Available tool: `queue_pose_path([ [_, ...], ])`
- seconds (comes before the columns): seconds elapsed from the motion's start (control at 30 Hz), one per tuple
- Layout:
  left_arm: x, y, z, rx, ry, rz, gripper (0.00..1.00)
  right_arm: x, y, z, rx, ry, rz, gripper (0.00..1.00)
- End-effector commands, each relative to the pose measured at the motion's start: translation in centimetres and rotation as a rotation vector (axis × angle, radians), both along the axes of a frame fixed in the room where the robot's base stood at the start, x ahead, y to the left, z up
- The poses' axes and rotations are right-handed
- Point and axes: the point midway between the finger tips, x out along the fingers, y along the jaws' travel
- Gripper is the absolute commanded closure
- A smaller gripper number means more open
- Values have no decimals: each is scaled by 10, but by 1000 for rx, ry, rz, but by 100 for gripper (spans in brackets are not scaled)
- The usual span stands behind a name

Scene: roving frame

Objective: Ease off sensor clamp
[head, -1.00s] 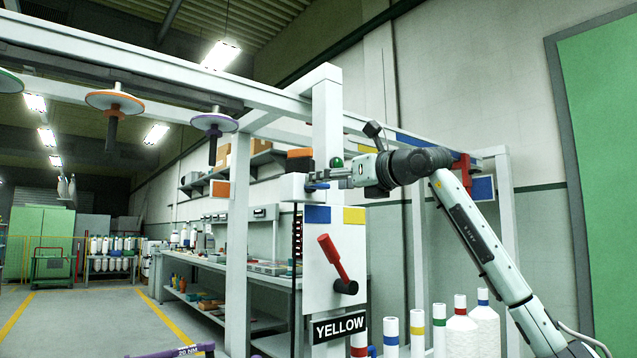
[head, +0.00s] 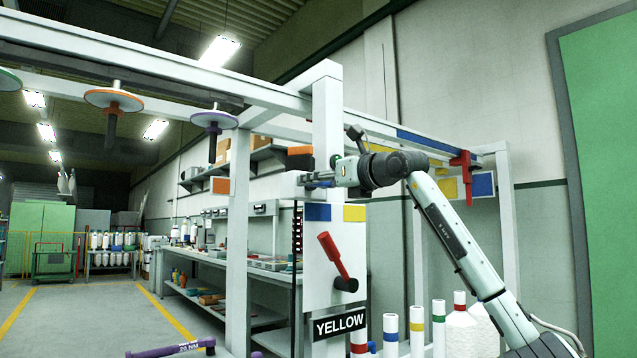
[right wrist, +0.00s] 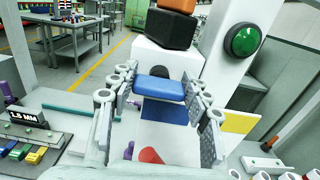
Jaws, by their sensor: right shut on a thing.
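The sensor, an orange and black block (head: 300,159), sits on a white bracket on the front post; it also shows in the right wrist view (right wrist: 172,24). Below it a blue clamp handle (right wrist: 160,88) sticks out of the white housing (right wrist: 165,62). My right gripper (right wrist: 160,104) is shut on the blue handle, with a finger at each side of it. In the head view my right gripper (head: 318,180) reaches in from the right at the post and largely hides the handle. My left gripper is not in view.
A red lever (head: 332,255) and a YELLOW sign (head: 340,325) are on the panel below. A green button (right wrist: 245,40) is on the post close to my right gripper. Yarn cones (head: 459,330) stand at lower right. A purple bar (head: 170,350) lies low in front.

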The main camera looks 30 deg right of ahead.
Motion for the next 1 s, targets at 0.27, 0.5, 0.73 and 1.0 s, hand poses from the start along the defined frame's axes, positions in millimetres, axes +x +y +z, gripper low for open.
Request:
queue_pose_path([
  [0.27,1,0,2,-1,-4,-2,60,0,0,1,-19,-1,0,81],
  [0.5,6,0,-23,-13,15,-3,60,0,1,2,-127,-9,0,81],
  [0.73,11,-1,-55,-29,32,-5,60,0,1,3,-317,-23,0,81],
  [1.0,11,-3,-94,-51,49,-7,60,0,2,1,-574,-43,0,81],
])
